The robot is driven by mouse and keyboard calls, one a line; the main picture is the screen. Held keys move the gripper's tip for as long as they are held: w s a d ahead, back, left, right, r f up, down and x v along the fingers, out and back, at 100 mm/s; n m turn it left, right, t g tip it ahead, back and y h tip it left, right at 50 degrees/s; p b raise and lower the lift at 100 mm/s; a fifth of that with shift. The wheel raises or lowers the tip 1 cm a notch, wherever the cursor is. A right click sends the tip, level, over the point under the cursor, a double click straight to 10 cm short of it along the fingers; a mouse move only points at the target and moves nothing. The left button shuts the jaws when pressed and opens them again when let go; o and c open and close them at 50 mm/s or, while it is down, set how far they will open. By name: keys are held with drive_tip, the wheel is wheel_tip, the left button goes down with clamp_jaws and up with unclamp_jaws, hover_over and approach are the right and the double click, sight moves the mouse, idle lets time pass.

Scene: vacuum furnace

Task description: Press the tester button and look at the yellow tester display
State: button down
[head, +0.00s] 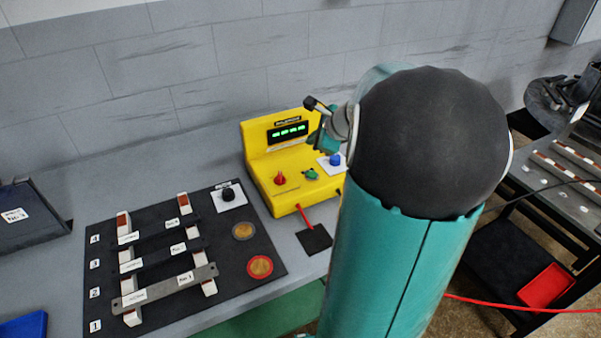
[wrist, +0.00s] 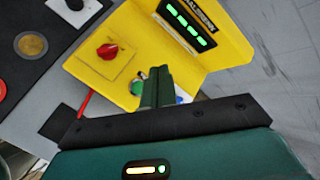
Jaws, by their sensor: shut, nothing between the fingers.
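The yellow tester (head: 262,170) stands on the grey bench against the wall. Its dark display (head: 288,132) shows lit green characters, too small for me to read; the display also shows in the wrist view (wrist: 188,24), seen at a slant. A red knob (head: 280,178), a green control (head: 311,174) and a blue button (head: 335,160) on a white plate sit on its sloped front. My gripper (wrist: 157,72) is shut and empty, its fingers over the tester front near the green control. The fingers partly hide the green control and the blue button (wrist: 182,98). Contact cannot be told.
Left of the tester, a black mat (head: 160,235) holds white rails with labelled metal bars, a black knob (head: 228,194) and two round discs. A red lead (head: 304,216) runs from the tester to a small black pad (head: 314,240). A blue tray (head: 24,327) lies lower left.

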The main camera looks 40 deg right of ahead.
sight(315, 176)
drive_tip(key=shift+s+d+f, duration=0.1)
drive_tip(key=shift+s+f, duration=0.05)
drive_tip(key=shift+f, duration=2.05)
drive_tip(key=shift+s+d+f, duration=0.1)
drive_tip(key=shift+s+f, duration=0.05)
drive_tip(key=shift+f, duration=2)
drive_tip(key=shift+f, duration=0.1)
drive_tip(key=shift+f, duration=0.35)
drive_tip(key=shift+f, duration=0.35)
drive_tip(key=shift+r, duration=0.8)
